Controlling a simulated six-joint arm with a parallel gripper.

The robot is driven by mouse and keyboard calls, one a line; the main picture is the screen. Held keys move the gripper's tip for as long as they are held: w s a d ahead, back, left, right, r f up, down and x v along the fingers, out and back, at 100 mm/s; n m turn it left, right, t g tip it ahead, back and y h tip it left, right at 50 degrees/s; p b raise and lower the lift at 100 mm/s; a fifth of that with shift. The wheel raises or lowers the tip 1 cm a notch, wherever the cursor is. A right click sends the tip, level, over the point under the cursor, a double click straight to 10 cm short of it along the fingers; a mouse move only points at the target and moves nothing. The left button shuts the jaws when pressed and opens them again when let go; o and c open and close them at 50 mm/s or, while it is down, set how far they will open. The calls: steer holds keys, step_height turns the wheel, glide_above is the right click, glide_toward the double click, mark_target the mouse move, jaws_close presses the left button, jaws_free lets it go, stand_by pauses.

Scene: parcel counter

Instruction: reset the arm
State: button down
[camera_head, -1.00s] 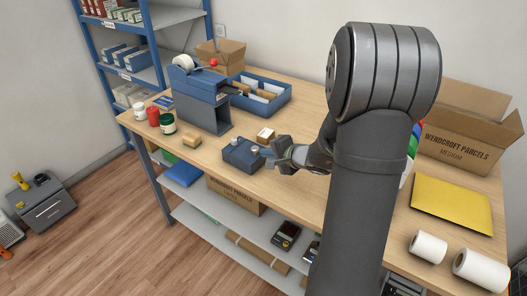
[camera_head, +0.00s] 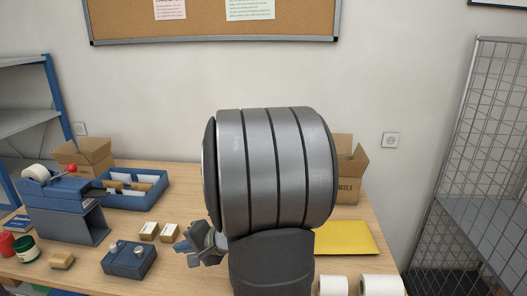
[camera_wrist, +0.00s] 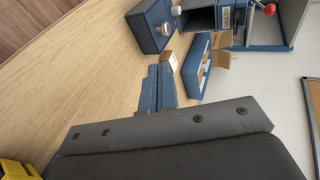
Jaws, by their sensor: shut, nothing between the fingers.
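My gripper (camera_head: 184,246) is shut and empty above the wooden counter in the head view, just right of the blue box with knobs. In the wrist view its two blue-grey fingers (camera_wrist: 158,86) lie together with nothing between them. My large grey arm link fills the middle of the head view and hides part of the counter and the open carton behind it.
The blue knobbed box (camera_head: 129,262) and two small cartons (camera_head: 148,231) (camera_head: 169,232) are close left of my gripper. Further left stand the tape dispenser (camera_head: 62,205) and blue tray (camera_head: 133,201). A yellow envelope (camera_head: 345,238) and white rolls (camera_head: 382,285) lie right.

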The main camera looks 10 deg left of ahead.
mark_target(141, 251)
steer(key=x, duration=1.3)
steer(key=shift+a+r, duration=0.1)
steer(key=shift+r, duration=0.25)
steer(key=shift+w+a+f, duration=0.1)
steer(key=shift+a, duration=0.45)
steer(key=shift+d, duration=0.15)
